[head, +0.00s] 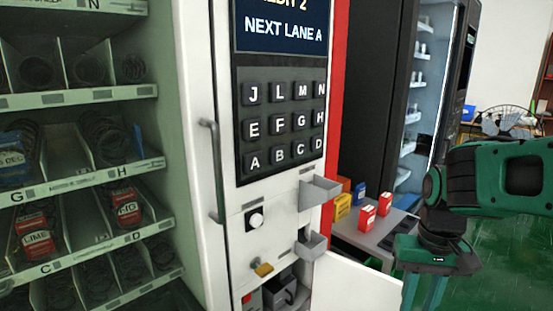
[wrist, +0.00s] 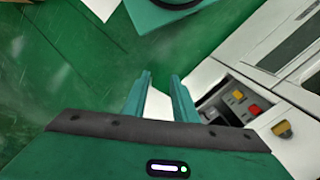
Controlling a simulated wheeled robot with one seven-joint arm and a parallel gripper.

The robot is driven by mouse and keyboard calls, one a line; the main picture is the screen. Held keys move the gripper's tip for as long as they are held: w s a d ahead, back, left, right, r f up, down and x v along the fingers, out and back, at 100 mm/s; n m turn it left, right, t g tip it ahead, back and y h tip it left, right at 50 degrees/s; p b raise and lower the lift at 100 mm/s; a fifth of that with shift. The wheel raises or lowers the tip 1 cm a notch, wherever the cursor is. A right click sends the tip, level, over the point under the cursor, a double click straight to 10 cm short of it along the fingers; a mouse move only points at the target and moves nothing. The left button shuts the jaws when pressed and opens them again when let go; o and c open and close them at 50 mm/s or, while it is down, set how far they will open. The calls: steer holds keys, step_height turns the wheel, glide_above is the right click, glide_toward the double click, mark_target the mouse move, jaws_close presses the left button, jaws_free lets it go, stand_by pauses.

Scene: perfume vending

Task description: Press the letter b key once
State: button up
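The letter B key (head: 276,156) is a dark square key with a white letter, in the bottom row of the keypad (head: 284,117), between A (head: 253,160) and C (head: 298,151). The keypad is on the white front panel of the vending machine. The screen (head: 283,25) above it reads "NEXT LANE A", with a cut-off line ending in "2". My gripper (head: 430,292) is at the lower right, well away from the keypad, pointing down. In the wrist view, my gripper (wrist: 161,77) has its two green fingers apart with nothing between them. The keypad is not in the wrist view.
A vertical handle (head: 213,170) stands left of the keypad. An open white door (head: 355,285) sticks out low. A grey table (head: 372,235) holds small red, yellow and blue boxes.

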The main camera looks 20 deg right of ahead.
steer(key=shift+c, duration=0.4)
jaws_close()
